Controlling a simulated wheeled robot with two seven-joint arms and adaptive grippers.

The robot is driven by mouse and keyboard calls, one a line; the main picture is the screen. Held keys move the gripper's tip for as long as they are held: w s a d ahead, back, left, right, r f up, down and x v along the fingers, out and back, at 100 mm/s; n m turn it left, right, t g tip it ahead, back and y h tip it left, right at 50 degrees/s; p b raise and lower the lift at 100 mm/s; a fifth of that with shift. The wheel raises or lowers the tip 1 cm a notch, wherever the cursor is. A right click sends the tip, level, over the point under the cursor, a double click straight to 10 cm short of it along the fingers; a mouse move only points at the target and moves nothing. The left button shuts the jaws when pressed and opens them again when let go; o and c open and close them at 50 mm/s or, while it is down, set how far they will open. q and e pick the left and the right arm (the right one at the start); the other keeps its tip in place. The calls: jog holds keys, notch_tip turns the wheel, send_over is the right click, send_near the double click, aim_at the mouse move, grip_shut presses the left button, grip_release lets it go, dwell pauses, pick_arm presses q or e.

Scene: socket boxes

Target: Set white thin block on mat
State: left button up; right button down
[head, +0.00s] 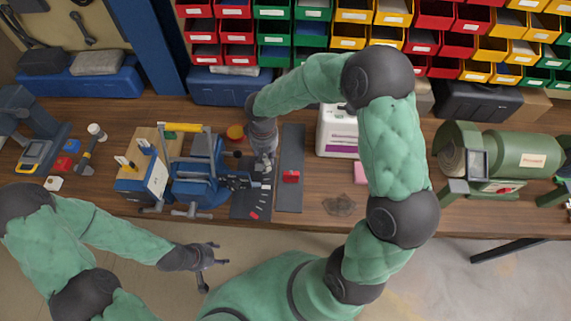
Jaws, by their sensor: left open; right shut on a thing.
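The long dark grey mat (290,145) lies on the workbench right of the vise, with a red block (291,177) on it. My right gripper (259,176) points down just left of this mat, above the upper part of a dark tray (248,207) with small red and pale pieces. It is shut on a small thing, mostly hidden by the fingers. I cannot clearly make out the white thin block or confirm that it is the held thing. My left gripper (214,255) is open and empty, low in front of the bench edge.
A blue vise (198,170) stands left of the tray. A white box (337,137) and a pink block (360,172) are right of the mat, partly behind my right arm. A green machine (505,150) stands far right. Coloured bins (353,30) line the back.

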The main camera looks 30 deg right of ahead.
jog(key=shift+a+f+b, duration=0.1)
jog(key=shift+f+b, duration=0.3)
jog(key=shift+f, duration=0.25)
jog(key=s+d+r+m+b, duration=0.4)
jog(key=s+r+m+b, duration=0.1)
jog(key=r+m+b, duration=0.1)
jog(key=w+d+f+b, duration=0.1)
jog(key=w+d+f, duration=0.2)
jog(key=f, duration=0.1)
jog(key=w+d+f+b, duration=0.2)
jog(key=w+d+f, duration=0.1)
jog(key=f, duration=0.1)
jog(key=w+d+f+b, duration=0.1)
jog(key=w+d+f, duration=0.2)
jog(key=w+f, duration=0.1)
jog(key=shift+w+d+f+b, duration=0.1)
jog(key=shift+d+f+b, duration=0.1)
jog(key=shift+f+b, duration=0.2)
jog(key=shift+r, duration=0.1)
